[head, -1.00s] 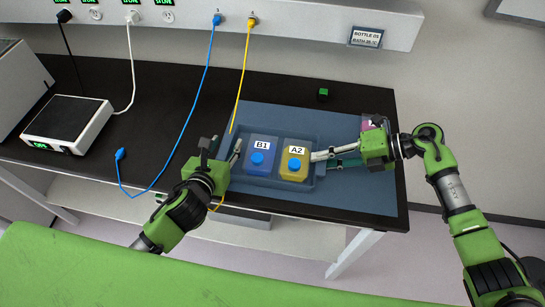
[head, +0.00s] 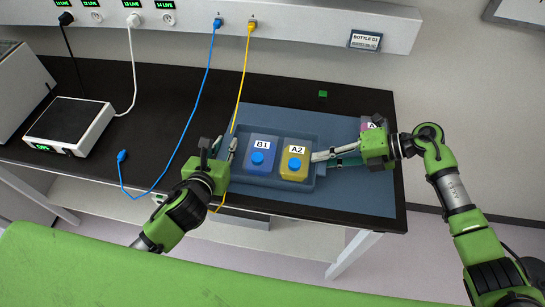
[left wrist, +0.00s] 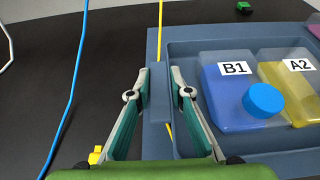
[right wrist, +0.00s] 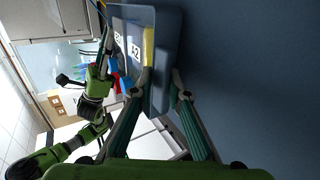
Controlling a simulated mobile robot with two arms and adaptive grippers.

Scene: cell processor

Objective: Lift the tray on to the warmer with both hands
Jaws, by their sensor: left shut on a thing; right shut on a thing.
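The blue-grey tray (head: 280,184) is on the right part of the black bench, holding a blue bottle B1 (head: 260,162) and a yellow bottle A2 (head: 295,163), both with blue caps. My left gripper (head: 230,150) is shut on the tray's left edge; the left wrist view shows its fingers (left wrist: 160,92) on both sides of that tray edge (left wrist: 160,95). My right gripper (head: 318,156) is shut on the tray's right edge, also seen in the right wrist view (right wrist: 162,85). A white box with a black top (head: 72,118), apparently the warmer, stands at the left.
A blue mat (head: 370,195) lies around and under the tray. A yellow cable (head: 243,75) runs down by the tray's left edge. A blue cable (head: 190,120) crosses the bench between tray and warmer. A small green cube (head: 322,94) is behind the tray.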

